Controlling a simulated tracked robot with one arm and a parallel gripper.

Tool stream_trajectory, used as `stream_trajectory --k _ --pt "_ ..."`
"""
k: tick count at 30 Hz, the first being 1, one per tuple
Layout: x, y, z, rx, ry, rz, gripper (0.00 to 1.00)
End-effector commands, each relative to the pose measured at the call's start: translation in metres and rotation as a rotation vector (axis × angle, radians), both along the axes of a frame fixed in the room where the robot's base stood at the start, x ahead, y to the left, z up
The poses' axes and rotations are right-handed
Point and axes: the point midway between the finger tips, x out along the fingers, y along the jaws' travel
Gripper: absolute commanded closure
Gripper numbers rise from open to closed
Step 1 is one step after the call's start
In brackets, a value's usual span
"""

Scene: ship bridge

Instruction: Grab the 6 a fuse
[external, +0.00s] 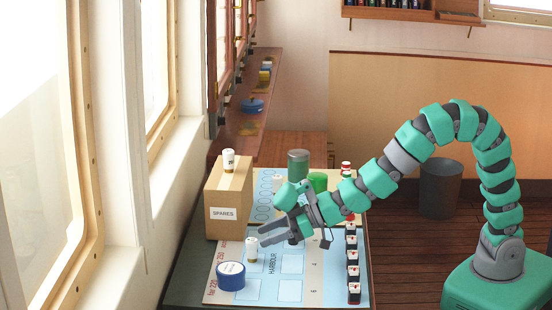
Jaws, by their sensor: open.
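Small white fuse-like cylinders with brass-coloured ends show in the external view; their ratings are too small to read, so I cannot tell which is the 6 A fuse. One white cylinder (251,250) stands upright on the chart. Another white cylinder (228,161) stands on top of the cardboard SPARES box (228,205). My gripper (264,233) is open and appears empty, above the chart close to the front cylinder. Whether it touches that cylinder is unclear.
Several dark, red-and-white blocks (353,270) line the right side of the chart (262,295). Green cans (318,181) stand behind my arm. The window wall (150,220) borders the table's left.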

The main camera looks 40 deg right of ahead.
Motion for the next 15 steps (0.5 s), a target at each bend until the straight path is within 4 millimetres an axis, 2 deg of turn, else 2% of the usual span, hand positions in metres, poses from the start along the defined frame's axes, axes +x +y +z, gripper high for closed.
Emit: stream_trajectory --k 7,15 --pt "0.008 0.009 -0.004 0.002 -0.002 0.0 0.47" --pt "0.026 0.032 -0.017 -0.001 0.001 0.0 0.47"
